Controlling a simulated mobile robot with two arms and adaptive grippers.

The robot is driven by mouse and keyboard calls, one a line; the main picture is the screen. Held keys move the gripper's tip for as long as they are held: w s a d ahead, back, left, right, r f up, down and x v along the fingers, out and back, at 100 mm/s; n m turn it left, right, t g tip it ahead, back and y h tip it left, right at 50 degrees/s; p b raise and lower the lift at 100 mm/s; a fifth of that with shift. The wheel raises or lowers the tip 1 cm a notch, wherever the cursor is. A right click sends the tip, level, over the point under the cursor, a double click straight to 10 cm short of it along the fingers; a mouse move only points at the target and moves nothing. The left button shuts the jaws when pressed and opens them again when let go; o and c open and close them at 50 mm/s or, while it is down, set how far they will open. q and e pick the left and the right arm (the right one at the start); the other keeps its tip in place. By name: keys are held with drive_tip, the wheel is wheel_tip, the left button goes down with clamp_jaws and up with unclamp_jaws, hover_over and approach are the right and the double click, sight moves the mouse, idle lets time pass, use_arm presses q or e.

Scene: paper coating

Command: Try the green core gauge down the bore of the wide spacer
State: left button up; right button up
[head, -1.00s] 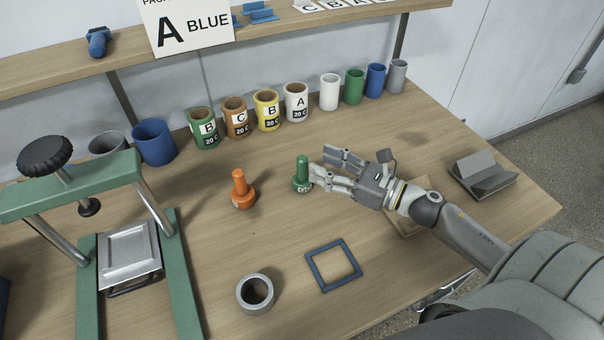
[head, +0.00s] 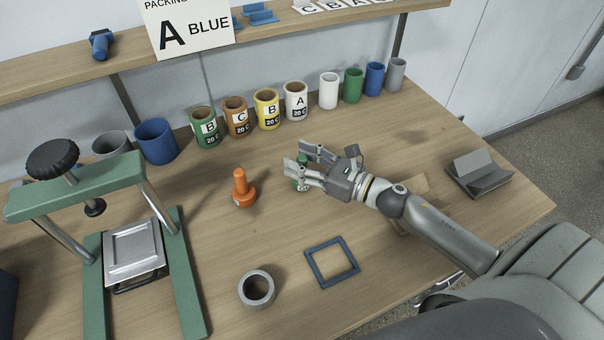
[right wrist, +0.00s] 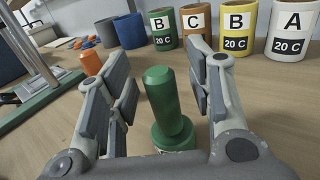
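The green core gauge (head: 304,160) stands upright on the table, partly hidden behind my right gripper's fingers in the head view. In the right wrist view the green gauge (right wrist: 165,103) stands between the two fingers, with a gap visible on each side. My right gripper (head: 297,164) is open around it; it also shows in the right wrist view (right wrist: 160,90). The wide spacer, a thick grey ring (head: 251,303), lies on the table near the front with its bore facing up. My left gripper is not in view.
An orange gauge (head: 241,190) stands left of the green one. A blue square frame (head: 316,270) lies beside the spacer. A green press (head: 182,270) stands at left. Several cups line the back, and a grey angled block (head: 482,178) is at right.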

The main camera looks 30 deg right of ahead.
clamp_jaws()
drive_tip(key=shift+r, duration=0.15)
